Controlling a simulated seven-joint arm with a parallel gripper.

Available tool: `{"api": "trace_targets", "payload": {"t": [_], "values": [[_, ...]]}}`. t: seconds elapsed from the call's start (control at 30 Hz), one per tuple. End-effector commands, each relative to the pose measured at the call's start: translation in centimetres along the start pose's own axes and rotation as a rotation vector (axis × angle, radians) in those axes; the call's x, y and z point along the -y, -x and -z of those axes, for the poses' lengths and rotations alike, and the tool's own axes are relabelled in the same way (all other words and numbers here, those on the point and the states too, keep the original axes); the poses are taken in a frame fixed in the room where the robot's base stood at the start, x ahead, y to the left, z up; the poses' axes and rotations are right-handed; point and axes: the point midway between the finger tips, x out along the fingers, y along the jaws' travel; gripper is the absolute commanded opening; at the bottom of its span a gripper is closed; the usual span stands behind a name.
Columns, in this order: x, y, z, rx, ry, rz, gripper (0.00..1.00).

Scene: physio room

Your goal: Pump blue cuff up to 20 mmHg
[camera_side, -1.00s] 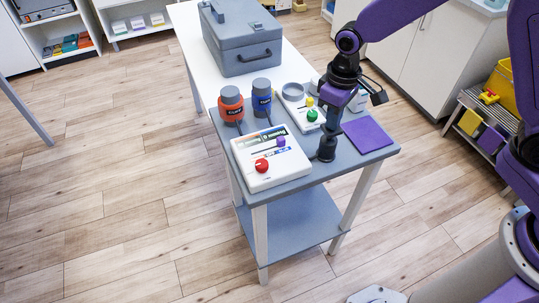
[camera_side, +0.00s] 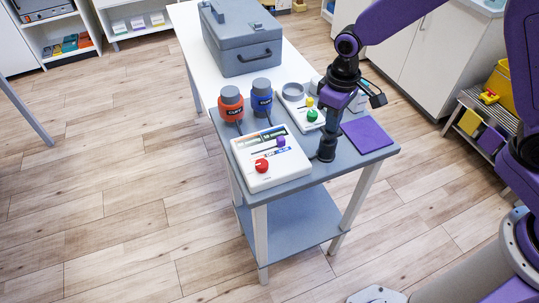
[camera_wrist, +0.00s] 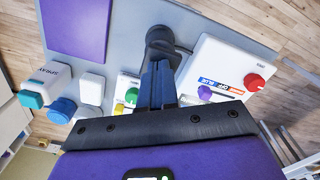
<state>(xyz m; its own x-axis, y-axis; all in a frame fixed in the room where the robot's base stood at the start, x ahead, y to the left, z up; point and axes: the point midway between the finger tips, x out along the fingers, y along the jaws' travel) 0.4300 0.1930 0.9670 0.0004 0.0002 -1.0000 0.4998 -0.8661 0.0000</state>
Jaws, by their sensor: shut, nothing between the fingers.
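The blue cuff (camera_side: 261,98) stands on the table beside the orange cuff (camera_side: 231,103). In front of them is a white control box (camera_side: 270,165) with a red knob (camera_side: 262,165), a purple knob (camera_side: 280,141) and a gauge window (camera_side: 258,138) too small to read. In the wrist view the purple knob (camera_wrist: 205,92) is beside a label with OFF and BLUE; its setting is unclear. A black bulb (camera_wrist: 160,38) stands on the table right of the box. My gripper (camera_wrist: 158,68) is shut and empty, pointing down at the bulb; contact cannot be told.
A purple mat (camera_side: 367,135) lies right of the bulb. A spray bottle (camera_wrist: 45,80) is in the wrist view.

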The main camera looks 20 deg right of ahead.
Motion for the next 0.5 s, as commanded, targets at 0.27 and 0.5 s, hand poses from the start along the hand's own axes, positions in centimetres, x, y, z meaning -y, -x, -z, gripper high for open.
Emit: {"api": "trace_targets", "payload": {"t": [0.27, 0.5], "values": [[0.0, 1.4, 0.0, 0.001, 0.0, 0.0, 0.0], [0.0, 2.4, 0.0, 0.0, 0.0, 0.0, 0.0]]}}
